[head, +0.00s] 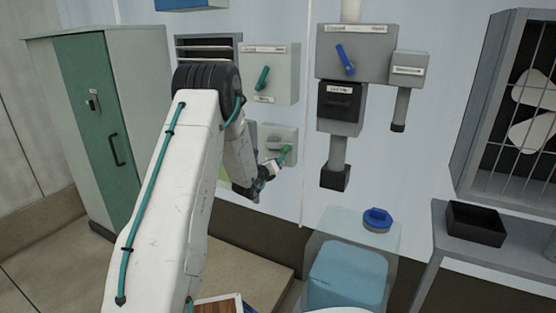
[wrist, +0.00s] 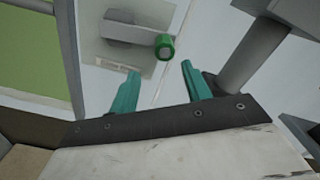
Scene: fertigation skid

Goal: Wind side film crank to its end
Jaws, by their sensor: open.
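A grey crank with a green knob (head: 286,151) sits on a pale wall plate (head: 291,134), low on the wall right of my arm. In the wrist view the green knob (wrist: 164,46) is at the right end of the grey crank arm (wrist: 130,28), which points to the right. My gripper (wrist: 158,72) is open and empty, with its two teal fingers apart. The knob shows beyond the fingertips, between their lines, and appears apart from them. In the head view my gripper (head: 270,172) is just below the crank, partly hidden by its own wrist.
A box with a green lever (head: 262,77) is above the crank. A grey box with a blue lever (head: 345,60) and pipes are to the right. A clear-topped blue tank (head: 347,278), a side table with a black bin (head: 475,224) and a green-doored cabinet (head: 95,120) stand around.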

